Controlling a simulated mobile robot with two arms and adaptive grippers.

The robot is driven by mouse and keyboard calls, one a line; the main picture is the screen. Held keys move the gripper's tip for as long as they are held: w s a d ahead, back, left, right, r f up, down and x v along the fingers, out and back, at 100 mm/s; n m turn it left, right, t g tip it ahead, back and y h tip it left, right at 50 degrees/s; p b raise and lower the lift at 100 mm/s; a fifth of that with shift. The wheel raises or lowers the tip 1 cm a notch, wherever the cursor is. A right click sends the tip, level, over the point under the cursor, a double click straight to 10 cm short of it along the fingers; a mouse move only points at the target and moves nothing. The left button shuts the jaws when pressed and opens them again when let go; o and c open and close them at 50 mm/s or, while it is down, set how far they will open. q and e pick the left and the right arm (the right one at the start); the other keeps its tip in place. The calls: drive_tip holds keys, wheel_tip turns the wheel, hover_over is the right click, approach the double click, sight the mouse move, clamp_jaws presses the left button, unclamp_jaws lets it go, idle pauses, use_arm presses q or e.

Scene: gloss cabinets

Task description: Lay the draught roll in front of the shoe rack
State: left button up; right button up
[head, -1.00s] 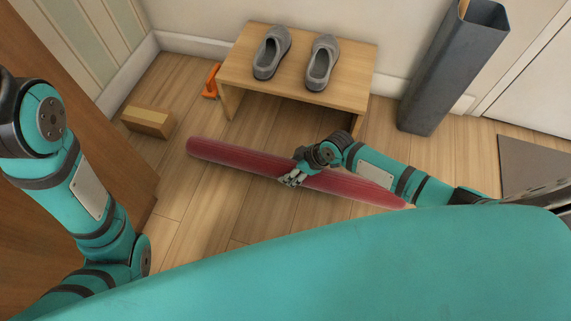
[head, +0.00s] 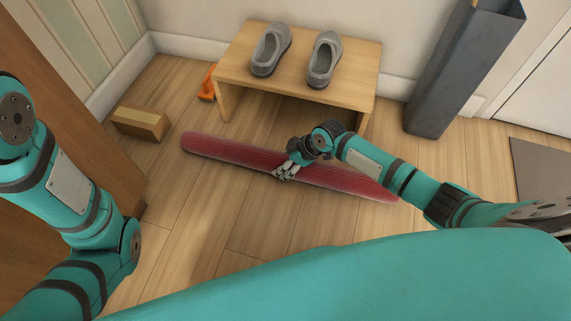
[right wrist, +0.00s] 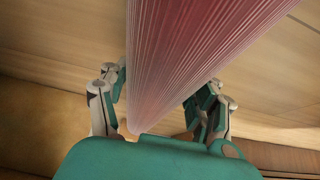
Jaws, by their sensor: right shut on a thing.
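The draught roll (head: 235,152) is a long dark red ribbed roll. It lies lengthwise in front of the shoe rack (head: 300,81), slanting a little down to the right, at or close to the floor; I cannot tell if it touches. My right gripper (head: 287,171) is shut on the roll near its middle. In the right wrist view the roll (right wrist: 190,55) runs between the fingers of the gripper (right wrist: 158,100). The rack is a low wooden bench with a pair of grey shoes (head: 324,60) on top. My left gripper is out of view; only my left arm shows.
A cardboard-coloured box (head: 141,123) and an orange object (head: 208,82) are on the floor left of the rack. A tall grey bin (head: 450,85) stands at its right. A grey mat (head: 545,170) lies far right. A brown wooden panel (head: 60,110) is at left. Floor nearer me is clear.

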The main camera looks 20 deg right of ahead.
drive_tip(key=shift+w+r, duration=0.1)
drive_tip(key=shift+r, duration=0.05)
drive_tip(key=o, duration=1.8)
drive_tip(key=shift+f, duration=0.2)
drive_tip(key=shift+c, duration=0.2)
drive_tip(key=shift+r, duration=0.1)
